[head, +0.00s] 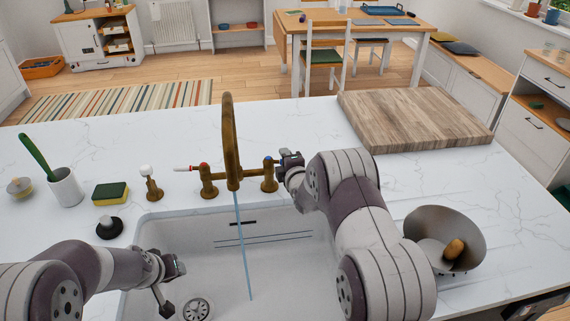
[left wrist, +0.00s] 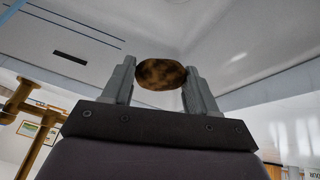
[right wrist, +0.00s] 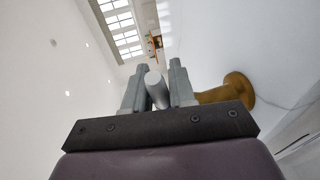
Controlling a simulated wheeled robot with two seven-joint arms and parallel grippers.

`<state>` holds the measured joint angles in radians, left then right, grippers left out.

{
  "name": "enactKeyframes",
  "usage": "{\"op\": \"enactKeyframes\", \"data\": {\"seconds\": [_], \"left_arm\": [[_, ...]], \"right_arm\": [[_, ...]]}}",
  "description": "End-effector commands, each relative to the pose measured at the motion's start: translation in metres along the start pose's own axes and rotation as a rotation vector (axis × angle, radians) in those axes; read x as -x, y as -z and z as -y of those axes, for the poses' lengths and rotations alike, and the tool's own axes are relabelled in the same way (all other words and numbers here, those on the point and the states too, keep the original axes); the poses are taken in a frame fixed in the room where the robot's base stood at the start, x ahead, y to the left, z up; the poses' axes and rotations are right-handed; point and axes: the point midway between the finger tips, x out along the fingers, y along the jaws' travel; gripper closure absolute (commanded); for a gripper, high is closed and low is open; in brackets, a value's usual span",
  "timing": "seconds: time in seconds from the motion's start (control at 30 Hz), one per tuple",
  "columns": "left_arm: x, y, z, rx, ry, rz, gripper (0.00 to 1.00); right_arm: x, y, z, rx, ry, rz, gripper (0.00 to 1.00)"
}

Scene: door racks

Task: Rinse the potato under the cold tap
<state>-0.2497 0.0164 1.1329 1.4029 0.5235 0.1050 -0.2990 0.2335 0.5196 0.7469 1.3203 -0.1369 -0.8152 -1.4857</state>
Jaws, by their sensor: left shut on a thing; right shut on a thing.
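The brass tap (head: 231,140) stands behind the white sink (head: 275,255), and a thin blue stream of water (head: 243,245) falls from its spout into the basin. My right gripper (head: 283,158) is shut on the grey cold tap lever (right wrist: 156,90), at the tap's right valve. My left gripper (head: 176,268) is low over the sink, left of the stream. In the left wrist view it is shut on a brown potato (left wrist: 161,74) with dark patches. The potato is hidden in the head view. The stream falls clear of my left gripper.
A metal bowl (head: 420,225) with a brownish item (head: 454,250) inside stands right of the sink. A wooden board (head: 415,118) lies behind it. A sponge (head: 110,193), a brush cup (head: 66,188) and a black plug (head: 109,227) stand left.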

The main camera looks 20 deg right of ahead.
Motion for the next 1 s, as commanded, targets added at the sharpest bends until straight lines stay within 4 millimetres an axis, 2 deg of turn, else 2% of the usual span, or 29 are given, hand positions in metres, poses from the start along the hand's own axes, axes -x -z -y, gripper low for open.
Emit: {"op": "enactKeyframes", "data": {"seconds": [0.23, 0.27, 0.3, 0.67, 0.77, 1.0], "left_arm": [[0.001, 0.001, 0.000, 0.000, 0.000, -0.001, 0.71], [0.001, 0.001, 0.000, 0.000, 0.000, -0.001, 0.71], [0.001, 0.001, 0.000, 0.000, 0.000, 0.000, 0.71], [0.000, 0.000, 0.000, 0.000, 0.000, 0.000, 0.71], [-0.002, -0.001, 0.000, 0.000, 0.000, 0.000, 0.71], [-0.009, -0.004, 0.002, 0.000, 0.000, 0.000, 0.71]], "right_arm": [[0.000, 0.000, 0.000, -0.001, 0.003, 0.001, 1.00], [0.000, 0.000, 0.000, -0.001, 0.003, 0.000, 0.66], [0.000, 0.000, 0.000, -0.001, 0.003, 0.000, 0.55], [0.005, 0.000, 0.000, -0.001, 0.003, 0.000, 0.55], [0.019, 0.000, 0.001, -0.001, 0.003, 0.000, 0.55], [0.072, -0.001, 0.000, -0.001, 0.002, 0.001, 0.55]]}}
